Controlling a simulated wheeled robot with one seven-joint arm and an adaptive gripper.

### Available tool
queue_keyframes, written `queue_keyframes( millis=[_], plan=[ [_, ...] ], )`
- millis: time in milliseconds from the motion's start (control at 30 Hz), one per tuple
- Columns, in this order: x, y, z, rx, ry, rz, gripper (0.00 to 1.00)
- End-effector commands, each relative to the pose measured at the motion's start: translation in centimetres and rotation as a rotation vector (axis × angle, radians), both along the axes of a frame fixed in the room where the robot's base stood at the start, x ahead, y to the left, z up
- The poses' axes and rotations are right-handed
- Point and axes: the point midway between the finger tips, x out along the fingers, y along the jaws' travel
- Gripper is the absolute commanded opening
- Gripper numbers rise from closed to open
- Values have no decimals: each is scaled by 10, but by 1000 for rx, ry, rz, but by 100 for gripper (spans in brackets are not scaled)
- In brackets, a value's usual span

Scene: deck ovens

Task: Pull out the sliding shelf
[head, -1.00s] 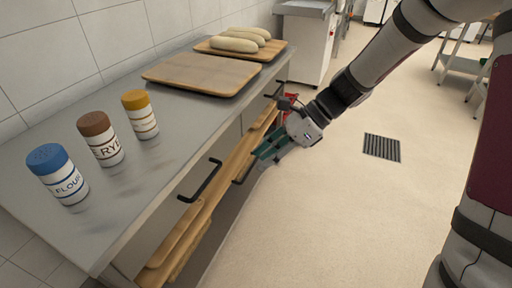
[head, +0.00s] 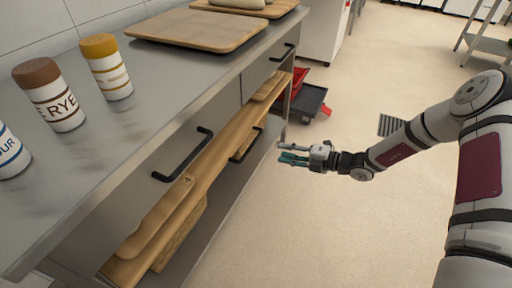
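The sliding shelf (head: 218,150) is a long light-wood board under the steel worktop, below the drawer fronts. Its black bar handle (head: 246,148) is on its front edge. I cannot tell whether the shelf stands out from the cabinet. My gripper (head: 282,155) has teal fingers pointing left, with a gap between them. It is open and empty, in the free space to the right of the shelf handle and apart from it.
Two drawers above have black handles (head: 183,155). Wooden boards (head: 155,222) lie on the shelf. Jars, including a rye jar (head: 50,95), and a wooden tray (head: 198,29) stand on the worktop. A dark cart (head: 308,99) with red items is beyond.

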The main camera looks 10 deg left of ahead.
Motion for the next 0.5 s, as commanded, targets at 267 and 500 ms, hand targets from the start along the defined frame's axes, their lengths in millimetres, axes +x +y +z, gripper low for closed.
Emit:
queue_keyframes(
  millis=[267, 500],
  plan=[
    [14, 42, -10, 0, -3, 7, 31],
    [29, 85, -20, -3, -4, 6, 31]
  ],
)
